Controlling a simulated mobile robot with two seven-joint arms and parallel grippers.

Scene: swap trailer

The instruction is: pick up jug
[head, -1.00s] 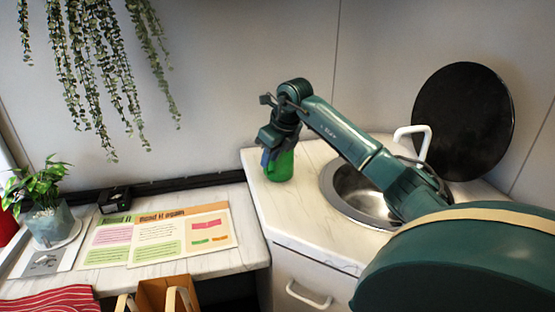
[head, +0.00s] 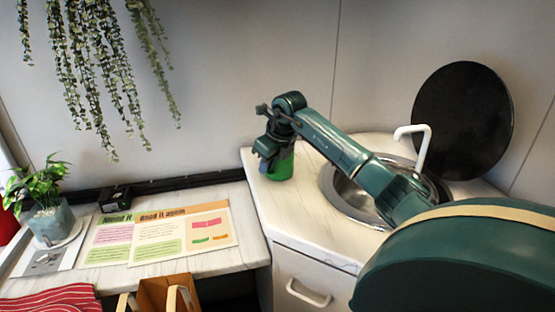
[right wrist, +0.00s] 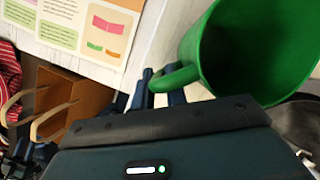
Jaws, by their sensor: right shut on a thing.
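The green jug (head: 281,168) stands on the white counter left of the sink, its upper part hidden behind my right gripper (head: 268,158). In the right wrist view the jug (right wrist: 245,50) shows its open mouth at upper right, with its handle (right wrist: 175,79) pointing left. My right gripper (right wrist: 160,90) is shut on the jug's handle. I cannot tell whether the jug is clear of the counter.
A round sink (head: 345,203) with a white tap (head: 417,140) lies right of the jug. A black round lid (head: 463,120) leans on the wall. A lower table holds a booklet (head: 160,236) and a potted plant (head: 48,215). A paper bag (head: 165,296) is in front.

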